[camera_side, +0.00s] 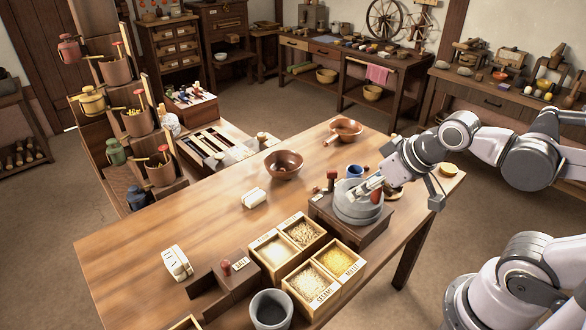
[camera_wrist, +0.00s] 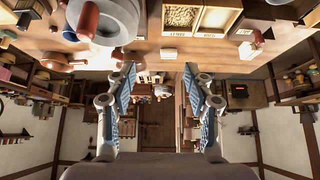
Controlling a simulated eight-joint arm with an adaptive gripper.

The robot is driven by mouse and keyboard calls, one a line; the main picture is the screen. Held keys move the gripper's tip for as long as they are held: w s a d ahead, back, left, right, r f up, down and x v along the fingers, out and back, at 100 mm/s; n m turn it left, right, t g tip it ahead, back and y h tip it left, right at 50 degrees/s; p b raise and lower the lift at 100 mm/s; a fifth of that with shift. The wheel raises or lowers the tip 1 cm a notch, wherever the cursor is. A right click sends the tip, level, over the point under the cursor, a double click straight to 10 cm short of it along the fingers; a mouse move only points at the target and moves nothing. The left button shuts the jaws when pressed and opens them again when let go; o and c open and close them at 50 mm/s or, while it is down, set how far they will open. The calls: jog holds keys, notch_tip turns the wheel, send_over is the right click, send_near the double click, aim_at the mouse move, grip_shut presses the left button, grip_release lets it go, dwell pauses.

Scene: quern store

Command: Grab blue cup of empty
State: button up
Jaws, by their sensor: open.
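The small blue cup (camera_side: 355,171) stands on the wooden table just behind the grey quern stone, in the side view. Its contents are too small to make out.
The grey quern (camera_side: 357,208) sits on a dark wooden base close by the cup. Grain boxes (camera_side: 300,240) lie in front. A brown bowl (camera_side: 284,165), a handled bowl (camera_side: 346,129) and a grey pot (camera_side: 271,309) also stand here. The table's left middle is mostly clear.

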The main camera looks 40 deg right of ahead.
dwell(0.4)
jog(key=o, duration=0.6)
jog(key=n+g+h, duration=0.4)
jog(key=n+g, duration=0.3)
jog(key=n, duration=1.1)
send_over(355, 170)
jog(key=s+a, duration=0.2)
jog(key=a, duration=0.5)
notch_tip(355, 170, down, 13)
jog(key=shift+w+d+r+x, duration=0.1)
jog(key=shift+d+x, duration=0.1)
jog(key=shift+x, duration=1.65)
jog(key=shift+w+d+r+x, duration=0.1)
jog(key=shift+d+x, duration=0.1)
jog(key=shift+x, duration=1.7)
jog(key=shift+w+d+x, duration=0.1)
jog(key=shift+d+x, duration=0.1)
jog(key=shift+x, duration=1.65)
